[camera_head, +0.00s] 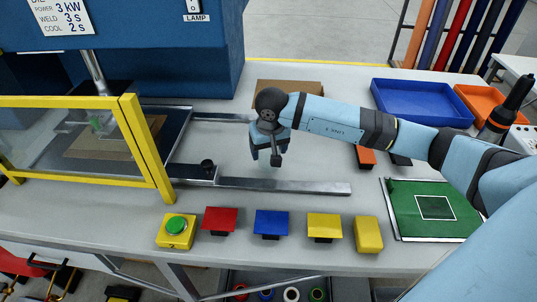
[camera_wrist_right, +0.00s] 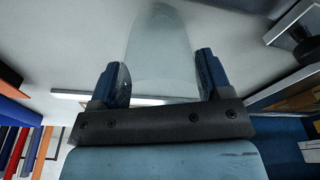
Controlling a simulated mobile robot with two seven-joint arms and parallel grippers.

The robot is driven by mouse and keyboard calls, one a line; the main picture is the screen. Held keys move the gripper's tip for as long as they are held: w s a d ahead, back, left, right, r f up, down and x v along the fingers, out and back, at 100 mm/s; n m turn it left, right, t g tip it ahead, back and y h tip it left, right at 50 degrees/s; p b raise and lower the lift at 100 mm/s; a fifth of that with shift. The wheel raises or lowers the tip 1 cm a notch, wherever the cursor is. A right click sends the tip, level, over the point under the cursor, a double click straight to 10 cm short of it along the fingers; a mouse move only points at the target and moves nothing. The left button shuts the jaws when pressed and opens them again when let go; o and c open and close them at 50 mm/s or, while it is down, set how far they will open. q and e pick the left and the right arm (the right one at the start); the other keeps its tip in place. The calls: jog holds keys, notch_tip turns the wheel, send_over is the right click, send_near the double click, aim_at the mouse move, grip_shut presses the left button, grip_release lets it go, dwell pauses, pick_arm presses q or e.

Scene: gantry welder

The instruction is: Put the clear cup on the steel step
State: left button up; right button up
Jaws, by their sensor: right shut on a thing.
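My right gripper (camera_head: 267,152) points down over the table between two steel rails. In the right wrist view, the gripper (camera_wrist_right: 164,82) has the clear cup (camera_wrist_right: 162,45) between its two blue-black fingers. The cup is see-through and hard to make out in the head view. I cannot tell its height above the table. A long low steel rail (camera_head: 285,187) lies in front of the gripper, and a shorter rail (camera_head: 222,117) lies behind it. I cannot tell for sure which part is the steel step. My left gripper is not in view.
The welder's yellow-framed guard (camera_head: 145,150) stands at left. Blue (camera_head: 425,103) and orange (camera_head: 485,108) trays are at the back right. A green mat (camera_head: 408,212) lies at right. A green button (camera_head: 176,226) and coloured blocks (camera_head: 271,222) line the front edge.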

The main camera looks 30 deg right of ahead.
jog(key=shift+f, duration=1.35)
jog(key=shift+f, duration=0.15)
jog(key=o, duration=0.9)
